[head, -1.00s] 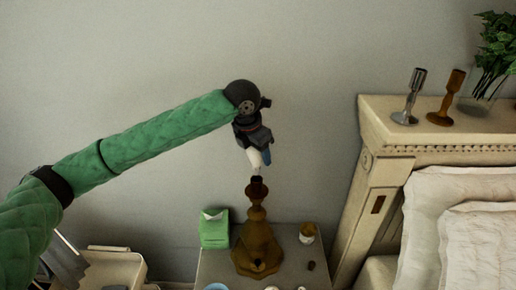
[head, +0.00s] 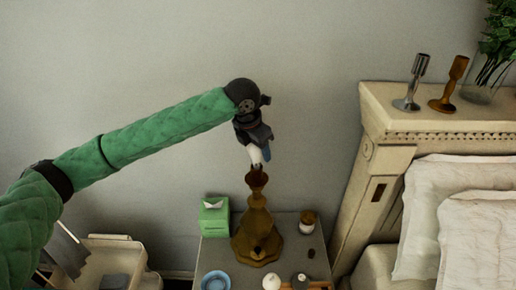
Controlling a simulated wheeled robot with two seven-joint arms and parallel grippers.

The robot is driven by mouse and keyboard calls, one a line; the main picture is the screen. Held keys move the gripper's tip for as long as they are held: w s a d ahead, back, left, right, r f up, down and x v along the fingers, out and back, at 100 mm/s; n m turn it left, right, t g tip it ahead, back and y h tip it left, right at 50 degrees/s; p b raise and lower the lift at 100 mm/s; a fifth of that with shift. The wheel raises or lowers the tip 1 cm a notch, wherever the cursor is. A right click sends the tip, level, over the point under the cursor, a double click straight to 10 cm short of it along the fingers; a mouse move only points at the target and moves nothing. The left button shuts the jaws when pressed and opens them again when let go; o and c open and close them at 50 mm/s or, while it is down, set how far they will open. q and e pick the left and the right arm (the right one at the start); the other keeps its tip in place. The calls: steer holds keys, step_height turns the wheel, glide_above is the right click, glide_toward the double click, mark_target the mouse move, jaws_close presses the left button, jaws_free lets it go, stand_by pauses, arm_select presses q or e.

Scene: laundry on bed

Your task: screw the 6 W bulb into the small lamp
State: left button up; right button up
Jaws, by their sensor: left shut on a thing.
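My left gripper (head: 260,153) points down, shut on a white bulb (head: 255,154) directly above the small lamp. The lamp (head: 257,232) is brown, with a wide faceted base and a narrow neck, and stands upright on the nightstand. The bulb's lower end is at the lamp's top opening. I cannot tell whether it is inside the socket or just above it. The wattage marking is too small to read. A blue part (head: 267,153) shows beside the bulb at the gripper. My right gripper is not in view.
The nightstand (head: 287,232) also holds a green tissue box (head: 214,217), a blue bowl (head: 216,281), a small jar (head: 307,221) and small bottles (head: 271,282). The bed's headboard (head: 385,130) stands to the right, with two candlesticks and a plant on top. The wall behind is clear.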

arm_select(q)
steer(key=shift+f, duration=0.25)
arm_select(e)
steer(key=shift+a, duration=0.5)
arm_select(q)
steer(key=o, duration=1)
steer(key=shift+o, duration=0.2)
steer(key=shift+r, duration=0.1)
steer(key=shift+s+a+r+b, duration=0.1)
steer(key=shift+r+b, duration=0.25)
steer(key=shift+b, duration=0.1)
steer(key=shift+s+a+r+b, duration=0.1)
steer(key=shift+r+b, duration=0.25)
steer(key=shift+r, duration=0.2)
steer(key=b+v, duration=0.1)
steer(key=v, duration=0.3)
steer(key=shift+a+r+b, duration=0.1)
steer(key=shift+r+b, duration=0.25)
steer(key=shift+s+r, duration=0.15)
steer(key=shift+r, duration=0.3)
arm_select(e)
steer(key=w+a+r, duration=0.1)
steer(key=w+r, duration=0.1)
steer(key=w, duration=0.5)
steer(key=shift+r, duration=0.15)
